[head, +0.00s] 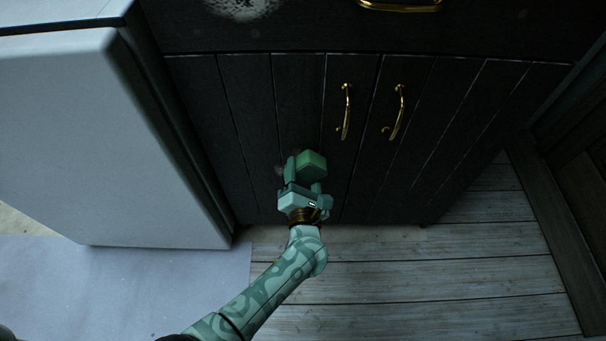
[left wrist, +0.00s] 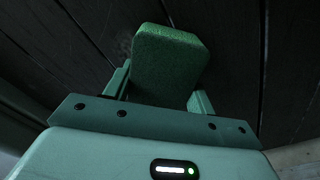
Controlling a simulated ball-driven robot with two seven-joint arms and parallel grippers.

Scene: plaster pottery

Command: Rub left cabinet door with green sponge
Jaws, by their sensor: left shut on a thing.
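The green sponge (head: 311,164) is held between the fingers of my left gripper (head: 304,172), which is shut on it. The sponge also shows in the left wrist view (left wrist: 168,62), between the two fingers of the gripper (left wrist: 160,90). The left cabinet door (head: 240,110) is dark, planked wood with a brass handle (head: 346,112) near its right edge. The sponge is at the lower part of this door, left of and below the handle. I cannot tell whether it touches the surface. Pale smudges show on the door beside the gripper. My right gripper is not in view.
The right cabinet door (head: 440,110) has its own brass handle (head: 395,112). A drawer with a brass pull (head: 400,6) and a pale patch (head: 242,8) is above. A large white appliance (head: 100,140) stands at the left. The plank floor (head: 430,280) is clear at the right.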

